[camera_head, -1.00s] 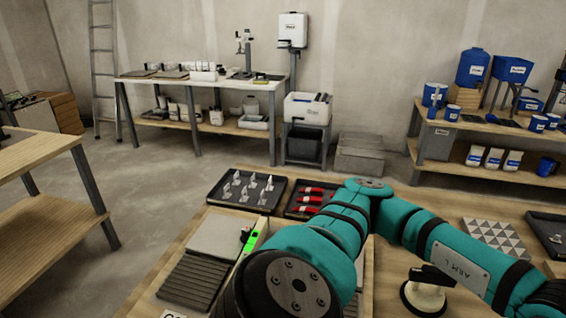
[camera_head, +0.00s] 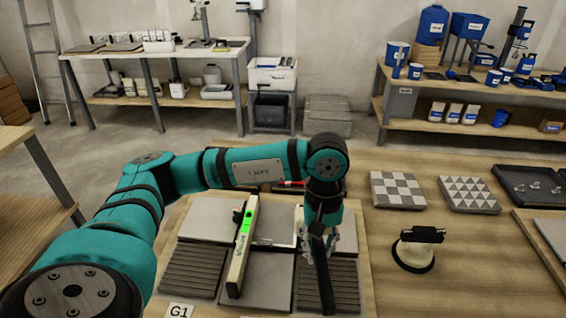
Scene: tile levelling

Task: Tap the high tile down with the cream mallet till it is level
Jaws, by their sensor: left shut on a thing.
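My left gripper (camera_head: 322,226) hangs low over the right side of the tile panel. It is shut on a dark handle (camera_head: 323,275) that points towards me, apparently the cream mallet's. Pale parts show beside the fingers, but the mallet head is mostly hidden. Plain grey tiles (camera_head: 265,288) and ribbed dark tiles (camera_head: 192,268) lie side by side; I cannot tell which one stands high. A cream level (camera_head: 236,262) with a bright green display (camera_head: 246,221) lies lengthwise across the tiles, left of the gripper. My right gripper is out of view.
A round cream tool with a black handle and ring (camera_head: 414,254) stands right of the panel. Checkered (camera_head: 397,190) and triangle-patterned tiles (camera_head: 469,194) lie behind it. A dark tray (camera_head: 510,180) is at the far right. Bare wood lies around the cream tool.

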